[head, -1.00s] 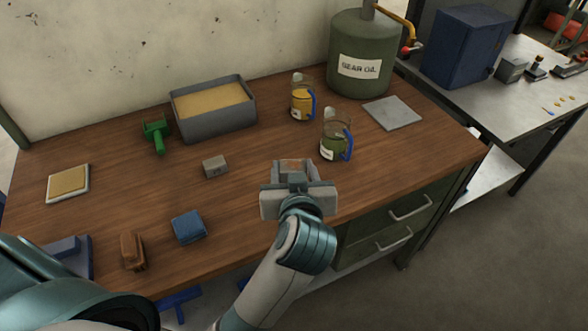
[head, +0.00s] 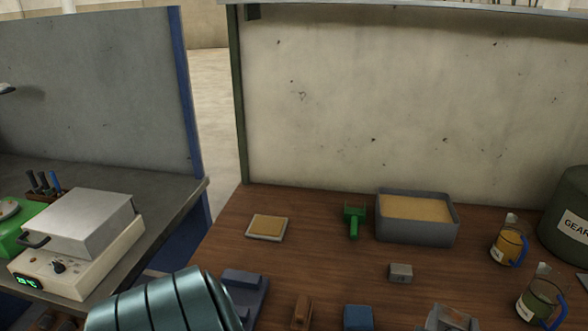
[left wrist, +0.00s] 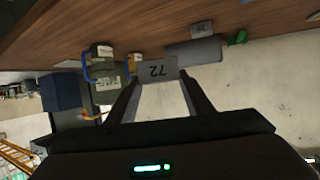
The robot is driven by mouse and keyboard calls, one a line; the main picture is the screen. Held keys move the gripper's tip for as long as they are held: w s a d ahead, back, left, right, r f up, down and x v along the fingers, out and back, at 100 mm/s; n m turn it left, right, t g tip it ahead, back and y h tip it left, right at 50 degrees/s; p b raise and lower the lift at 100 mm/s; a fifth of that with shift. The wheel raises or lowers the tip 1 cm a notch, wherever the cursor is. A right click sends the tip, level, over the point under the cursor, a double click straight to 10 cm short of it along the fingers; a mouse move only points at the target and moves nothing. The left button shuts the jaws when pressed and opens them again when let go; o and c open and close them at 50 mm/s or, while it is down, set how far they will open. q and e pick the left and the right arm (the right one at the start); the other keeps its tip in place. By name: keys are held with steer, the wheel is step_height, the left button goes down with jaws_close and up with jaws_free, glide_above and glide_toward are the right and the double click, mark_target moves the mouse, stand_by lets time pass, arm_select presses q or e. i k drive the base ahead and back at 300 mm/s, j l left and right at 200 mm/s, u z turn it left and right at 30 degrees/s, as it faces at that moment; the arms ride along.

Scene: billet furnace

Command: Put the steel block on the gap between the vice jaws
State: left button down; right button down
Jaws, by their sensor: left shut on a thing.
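My left gripper (head: 450,318) shows only in part at the bottom edge of the head view, over the wooden bench. In the left wrist view it is shut on a grey steel block (left wrist: 157,70) marked 72, held between the fingertips. A blue-grey vice (head: 243,278) shows at the bottom of the head view, left of the gripper and well apart from it. My teal arm link covers part of the vice, and its jaw gap is not clear. Another small grey block (head: 400,272) lies on the bench. My right gripper is not in view.
A grey bin of sand (head: 416,235), a green tool (head: 354,219) and a tray with a tan pad (head: 267,227) stand at the back. A brown block (head: 301,311) and a blue block (head: 358,317) lie near the vice. Jugs stand right. A furnace (head: 80,240) is on the left bench.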

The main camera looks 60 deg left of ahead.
mark_target(236, 296)
steer(key=k+j, duration=0.45)
steer(key=k, duration=0.2)
steer(key=k+j, duration=0.5)
steer(key=k, duration=0.15)
